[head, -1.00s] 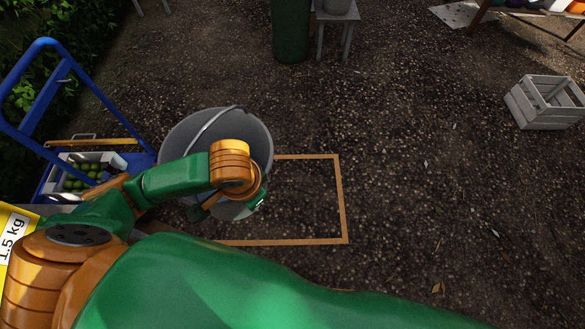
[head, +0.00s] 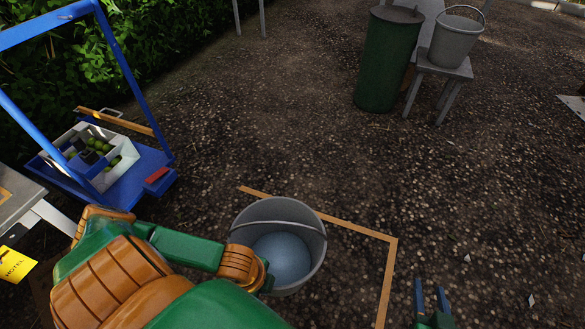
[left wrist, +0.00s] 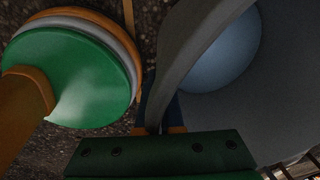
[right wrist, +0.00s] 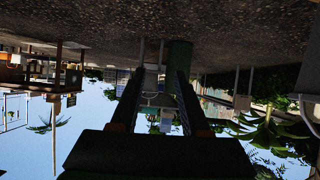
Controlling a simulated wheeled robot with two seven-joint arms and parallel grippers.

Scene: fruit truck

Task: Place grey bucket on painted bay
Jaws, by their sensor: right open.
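A grey bucket (head: 309,262) with a bluish round inside and a thin handle shows upright in the head view. My left gripper (left wrist: 158,112) is at its wall; the blue fingers look closed on the rim, though partly hidden. The painted bay (head: 386,275) is an orange outline on the ground; the bucket overlaps its far side in the picture and hides part of the line. I cannot tell whether the bucket touches the ground. My right gripper (head: 431,296) is open and empty, near the bay's right side; its spread fingers show in the right wrist view (right wrist: 160,92).
A blue cart (head: 150,172) with a crate of green fruit (head: 121,167) stands left. A green bin (head: 386,60) and a stool (head: 446,70) bearing another grey bucket (head: 455,42) stand at the back. Gravel between is clear.

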